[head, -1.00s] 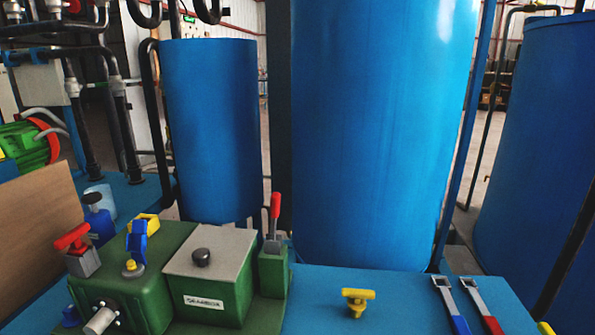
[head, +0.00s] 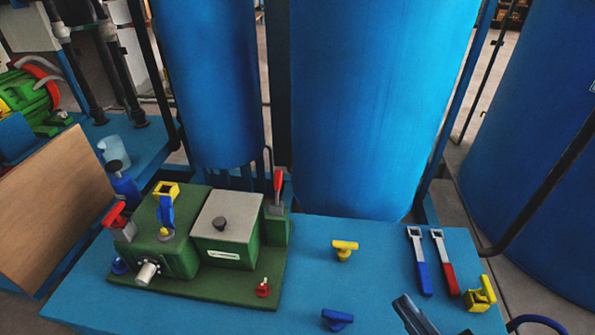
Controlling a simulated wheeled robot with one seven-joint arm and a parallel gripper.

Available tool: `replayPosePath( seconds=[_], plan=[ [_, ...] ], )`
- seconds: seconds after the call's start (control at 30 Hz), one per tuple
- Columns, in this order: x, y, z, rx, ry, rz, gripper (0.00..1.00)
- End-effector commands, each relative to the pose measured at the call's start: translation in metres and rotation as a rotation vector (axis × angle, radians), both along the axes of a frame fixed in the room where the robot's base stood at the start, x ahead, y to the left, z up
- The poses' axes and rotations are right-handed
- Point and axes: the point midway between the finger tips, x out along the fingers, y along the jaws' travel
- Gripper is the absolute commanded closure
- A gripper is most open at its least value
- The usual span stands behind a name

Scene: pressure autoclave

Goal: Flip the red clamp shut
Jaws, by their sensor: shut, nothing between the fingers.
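The red clamp (head: 277,188) stands at the back right corner of the green gearbox unit, on a small green block beside the grey-lidded box. Its red handle points straight up above a grey metal bracket. A dark grey part that looks like the tip of my gripper (head: 408,310) enters at the bottom edge, right of centre. It appears shut and empty, well apart from the clamp, to its lower right. The rest of it is cut off by the frame.
The gearbox (head: 228,262) has a black knob on its lid. A red T-handle (head: 115,214) and a blue lever (head: 166,212) stand left. Yellow (head: 344,247) and blue (head: 337,319) knobs and two tools (head: 420,270) lie right. Large blue tanks (head: 370,110) rise behind.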

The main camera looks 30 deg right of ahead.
Motion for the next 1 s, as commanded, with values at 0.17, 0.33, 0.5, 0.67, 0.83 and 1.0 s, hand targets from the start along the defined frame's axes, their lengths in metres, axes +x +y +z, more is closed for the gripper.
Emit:
replayPosePath(
  seconds=[0.17,0.33,0.5,0.67,0.83,1.0],
  plan=[
    [0.038,-0.003,0.000,-0.159,-0.126,0.054,1.00],
    [0.071,-0.007,-0.006,-0.308,-0.214,0.116,1.00],
    [0.106,-0.015,-0.012,-0.451,-0.280,0.185,1.00],
    [0.138,-0.028,-0.018,-0.579,-0.319,0.255,1.00],
    [0.171,-0.047,-0.023,-0.705,-0.338,0.336,1.00],
    [0.200,-0.070,-0.024,-0.813,-0.337,0.419,1.00]
  ],
)
